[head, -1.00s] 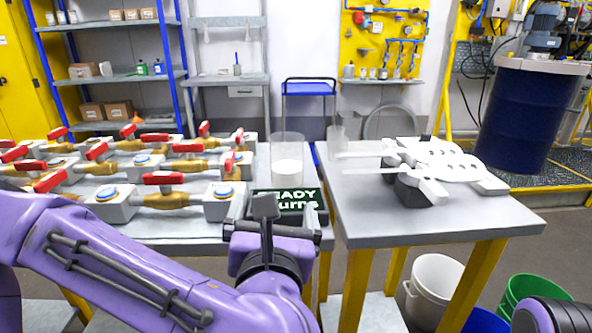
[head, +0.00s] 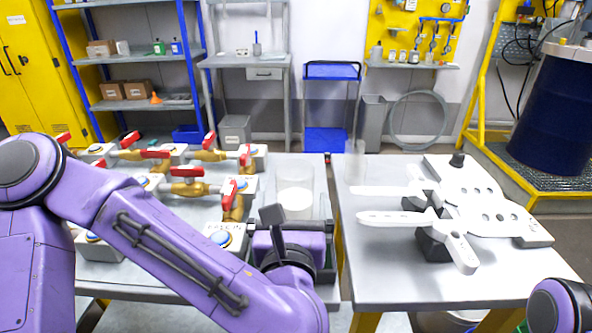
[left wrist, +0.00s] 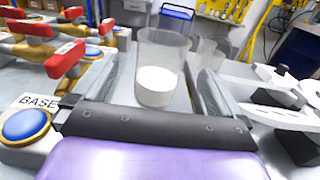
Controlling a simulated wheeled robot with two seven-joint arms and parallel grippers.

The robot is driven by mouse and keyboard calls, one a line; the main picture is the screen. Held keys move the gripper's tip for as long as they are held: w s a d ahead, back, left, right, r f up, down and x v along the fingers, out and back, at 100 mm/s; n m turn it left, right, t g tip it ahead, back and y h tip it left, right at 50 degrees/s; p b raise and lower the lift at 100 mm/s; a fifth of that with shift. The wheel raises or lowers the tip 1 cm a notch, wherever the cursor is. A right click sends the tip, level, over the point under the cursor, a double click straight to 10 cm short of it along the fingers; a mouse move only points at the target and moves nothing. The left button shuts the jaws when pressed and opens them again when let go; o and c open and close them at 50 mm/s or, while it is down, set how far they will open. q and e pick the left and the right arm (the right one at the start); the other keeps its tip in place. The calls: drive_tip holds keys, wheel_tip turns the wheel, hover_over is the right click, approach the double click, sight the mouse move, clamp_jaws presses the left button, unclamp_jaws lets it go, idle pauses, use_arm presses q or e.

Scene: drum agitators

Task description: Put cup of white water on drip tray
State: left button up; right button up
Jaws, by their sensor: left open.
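The cup of white water (head: 296,196) is a clear, tall cup with white liquid in its lower part. It stands upright near the right edge of the left table. In the left wrist view the cup (left wrist: 158,75) shows between and ahead of the two fingers. My left gripper (left wrist: 155,92) is open and empty, level with the tabletop and pointing at the cup. In the head view my left gripper (head: 292,226) is just in front of the cup and hides the tabletop there. I cannot make out the drip tray for certain. My right gripper is out of view.
Several valves with red handles (head: 187,172) crowd the left table. A gap separates the tables.

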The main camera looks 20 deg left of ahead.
sight(296, 169)
use_arm(q)
drive_tip(key=shift+w+a+r+p, duration=0.1)
drive_tip(key=shift+r+p, duration=0.35)
drive_tip(key=shift+p, duration=0.2)
drive_tip(key=p+x, duration=0.1)
drive_tip(key=x, duration=0.3)
drive_tip(key=f+p+x, duration=0.1)
drive_tip(key=x, duration=0.2)
drive_tip(key=shift+w+f, duration=0.25)
drive_tip(key=shift+w, duration=0.2)
drive_tip(key=c, duration=1)
drive_tip(key=shift+c, duration=0.7)
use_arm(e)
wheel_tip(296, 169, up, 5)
use_arm(q)
drive_tip(key=shift+r, duration=0.2)
